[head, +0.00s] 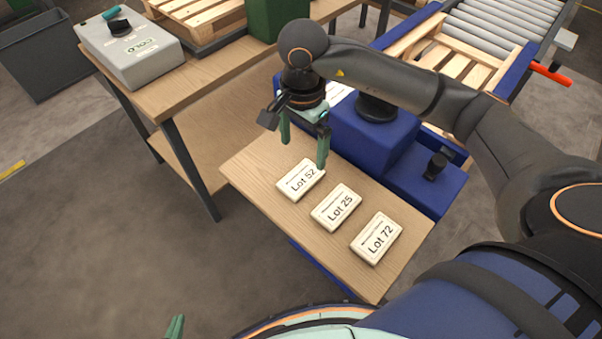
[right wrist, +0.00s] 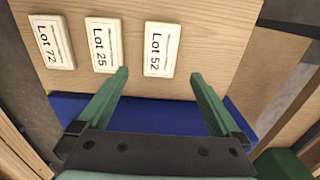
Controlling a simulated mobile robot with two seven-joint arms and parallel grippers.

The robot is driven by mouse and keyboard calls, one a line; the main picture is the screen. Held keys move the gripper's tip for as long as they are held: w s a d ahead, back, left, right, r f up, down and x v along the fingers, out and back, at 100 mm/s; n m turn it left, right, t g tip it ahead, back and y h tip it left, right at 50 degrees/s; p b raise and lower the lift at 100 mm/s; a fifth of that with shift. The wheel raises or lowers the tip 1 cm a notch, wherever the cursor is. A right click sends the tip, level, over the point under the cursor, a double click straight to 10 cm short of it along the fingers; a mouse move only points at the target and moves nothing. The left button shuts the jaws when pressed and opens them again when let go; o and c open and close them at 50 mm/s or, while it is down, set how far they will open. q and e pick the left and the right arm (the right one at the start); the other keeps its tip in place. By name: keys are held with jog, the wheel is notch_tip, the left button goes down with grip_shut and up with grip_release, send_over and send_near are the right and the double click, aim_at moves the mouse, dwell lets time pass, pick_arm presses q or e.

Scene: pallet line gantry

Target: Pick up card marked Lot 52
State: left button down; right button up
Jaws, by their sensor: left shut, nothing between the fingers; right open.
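The card marked Lot 52 (head: 300,180) lies flat on a small wooden shelf (head: 260,162), nearest the far end of a row of white cards. My right gripper (head: 304,150) is open and empty above the shelf, just beyond the Lot 52 card. In the right wrist view the Lot 52 card (right wrist: 161,49) lies ahead of the open fingers (right wrist: 160,82), roughly between their lines. The card marked Lot 25 (head: 336,207) is beside it, and the card marked Lot 72 (head: 376,238) is nearest me. Only a green fingertip of my left gripper (head: 175,327) shows at the bottom edge.
A wooden workbench (head: 170,90) at the back left carries a grey box marked COLD (head: 135,55) and a green bin (head: 278,18). Blue machinery (head: 375,140) borders the shelf on the right. A roller conveyor (head: 500,30) and pallet (head: 450,55) stand behind.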

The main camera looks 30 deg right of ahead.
aim_at(303, 175)
notch_tip(303, 175, down, 9)
jog(key=shift+w+d+r+p, duration=0.1)
jog(key=shift+p, duration=0.35)
jog(key=shift+c, duration=0.4)
jog(key=c, duration=1.2)
